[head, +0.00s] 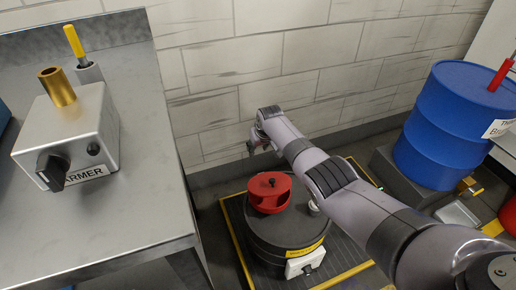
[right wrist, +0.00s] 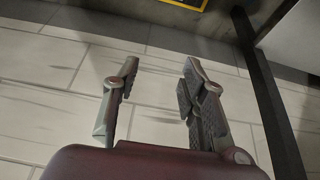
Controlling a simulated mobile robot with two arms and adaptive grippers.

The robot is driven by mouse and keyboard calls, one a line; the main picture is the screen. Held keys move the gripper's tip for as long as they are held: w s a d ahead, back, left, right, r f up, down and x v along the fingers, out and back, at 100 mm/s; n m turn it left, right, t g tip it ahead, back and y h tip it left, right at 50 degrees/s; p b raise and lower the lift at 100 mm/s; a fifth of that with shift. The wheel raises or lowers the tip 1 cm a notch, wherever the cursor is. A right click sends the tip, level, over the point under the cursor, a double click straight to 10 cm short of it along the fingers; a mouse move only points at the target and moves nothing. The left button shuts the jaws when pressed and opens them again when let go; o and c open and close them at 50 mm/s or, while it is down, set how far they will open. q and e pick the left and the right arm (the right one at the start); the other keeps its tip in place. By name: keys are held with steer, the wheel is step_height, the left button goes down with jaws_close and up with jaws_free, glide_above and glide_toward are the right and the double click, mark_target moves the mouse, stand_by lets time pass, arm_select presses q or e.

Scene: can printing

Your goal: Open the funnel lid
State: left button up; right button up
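A red round piece with a small dark knob (head: 269,190) sits on top of a dark drum (head: 282,237); it looks like the funnel lid, though I cannot tell for sure. My right arm reaches in from the lower right. My right gripper (head: 257,146) is behind the red piece, near the wall, and apart from it. In the right wrist view the gripper (right wrist: 162,90) has its two fingers spread, with nothing between them. The red piece does not show in that view. My left gripper is not in view.
A metal table (head: 128,225) at the left carries a box labelled "ARMER" (head: 70,135). A blue barrel (head: 455,125) stands at the right. The drum stands on a yellow-edged floor platform (head: 234,232). A white brick wall (head: 250,60) closes the back.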

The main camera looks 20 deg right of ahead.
steer(key=shift+r, duration=0.15)
steer(key=v, duration=1.1)
steer(key=shift+s+r, duration=0.2)
steer(key=shift+r, duration=0.15)
